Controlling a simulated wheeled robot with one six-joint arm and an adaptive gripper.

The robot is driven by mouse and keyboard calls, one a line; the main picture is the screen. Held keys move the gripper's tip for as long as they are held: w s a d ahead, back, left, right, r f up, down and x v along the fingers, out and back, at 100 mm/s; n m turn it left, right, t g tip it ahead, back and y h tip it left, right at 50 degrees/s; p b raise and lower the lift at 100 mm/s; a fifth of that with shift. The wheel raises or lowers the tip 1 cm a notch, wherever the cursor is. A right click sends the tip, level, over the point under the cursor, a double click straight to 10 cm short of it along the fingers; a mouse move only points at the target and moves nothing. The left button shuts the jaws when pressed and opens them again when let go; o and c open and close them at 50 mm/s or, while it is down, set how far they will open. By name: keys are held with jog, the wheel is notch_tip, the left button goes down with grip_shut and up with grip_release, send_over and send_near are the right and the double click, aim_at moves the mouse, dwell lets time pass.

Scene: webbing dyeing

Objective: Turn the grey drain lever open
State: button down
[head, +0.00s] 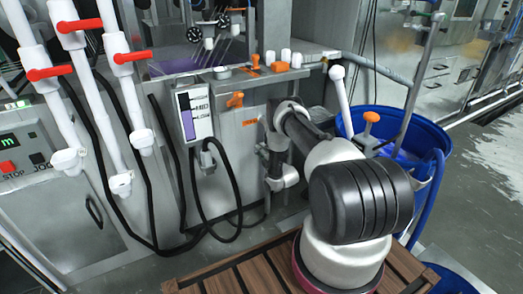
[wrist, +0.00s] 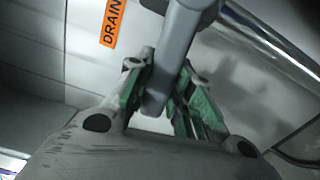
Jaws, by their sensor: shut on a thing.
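The grey drain lever (wrist: 182,40) shows in the wrist view as a smooth bar running from the top edge down between my fingers. My gripper (wrist: 163,82) is shut on it, with a green-padded finger on each side. The lever's lower end sits between the pads, and its upper end is cut off by the frame. An orange DRAIN label (wrist: 113,20) is on the pale panel to the left of the lever. In the head view I cannot make out the lever or my fingers; my arm reaches toward the front of the steel machine.
In the head view, a blue barrel (head: 429,127) with a blue hose stands right of my arm. White pipes with red-handled valves (head: 80,25) stand at the left. A controller box (head: 194,115) with black cables hangs on the machine. A wooden slatted platform (head: 232,277) lies below.

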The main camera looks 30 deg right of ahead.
jog(key=d+f+n, duration=0.7)
jog(key=n, duration=0.8)
jog(key=shift+w+f, duration=0.1)
dwell(0.4)
jog(key=c, duration=1.2)
grip_release()
jog(key=shift+c, duration=0.2)
jog(key=s, duration=0.7)
jog(key=shift+s+d, duration=0.15)
jog(key=shift+s, duration=0.1)
